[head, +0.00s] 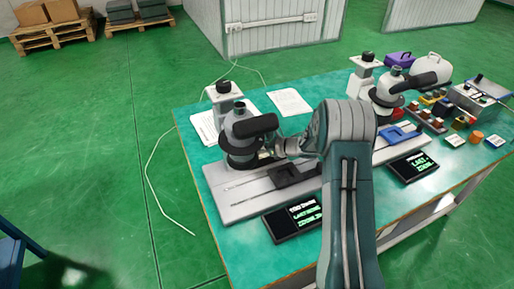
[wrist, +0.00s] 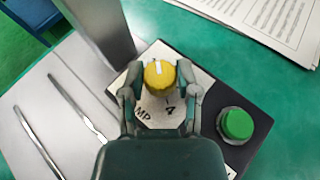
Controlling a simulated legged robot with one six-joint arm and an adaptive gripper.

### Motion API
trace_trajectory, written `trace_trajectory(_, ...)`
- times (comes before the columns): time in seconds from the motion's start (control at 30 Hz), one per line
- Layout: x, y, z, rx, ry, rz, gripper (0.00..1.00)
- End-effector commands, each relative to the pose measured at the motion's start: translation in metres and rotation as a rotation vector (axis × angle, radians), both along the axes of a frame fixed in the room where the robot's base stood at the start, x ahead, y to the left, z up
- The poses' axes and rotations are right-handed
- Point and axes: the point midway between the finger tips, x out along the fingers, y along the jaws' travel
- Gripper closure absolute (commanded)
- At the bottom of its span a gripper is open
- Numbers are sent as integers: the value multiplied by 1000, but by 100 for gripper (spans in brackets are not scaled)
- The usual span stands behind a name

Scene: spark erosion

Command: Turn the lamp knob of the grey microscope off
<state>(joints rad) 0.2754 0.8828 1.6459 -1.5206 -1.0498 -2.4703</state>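The grey microscope (head: 240,128) stands at the left of the bench on a long light base (head: 232,203). In the wrist view, its yellow lamp knob (wrist: 159,80) has a white pointer mark directed away from me, towards the top of the picture. The knob sits on a pale label plate (wrist: 150,115) whose lettering is partly hidden, with "MP" readable. My gripper (wrist: 159,76) is open, with one finger on each side of the knob; I cannot tell whether the fingertips touch it. In the head view my gripper (head: 275,149) is beside the microscope, its fingers and the knob hidden.
A green button (wrist: 237,123) is right of the knob on the dark housing. A second, whiter microscope (head: 387,97) stands to the right. A dark display (head: 290,218) lies in front of the base, papers (head: 289,102) behind. Small parts and boxes crowd the bench's right end.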

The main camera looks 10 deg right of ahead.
Motion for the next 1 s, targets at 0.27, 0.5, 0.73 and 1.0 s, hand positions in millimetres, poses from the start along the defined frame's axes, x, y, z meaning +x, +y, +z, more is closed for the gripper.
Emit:
trace_trajectory(0.27, 1, 0, 0, -1, 0, 0, 100)
trace_trajectory(0.5, 2, -1, -1, -2, -2, 7, 100)
trace_trajectory(0.73, 2, -1, -1, -2, -1, 25, 100)
trace_trajectory(1.0, 3, -2, -1, -3, -1, 115, 100)
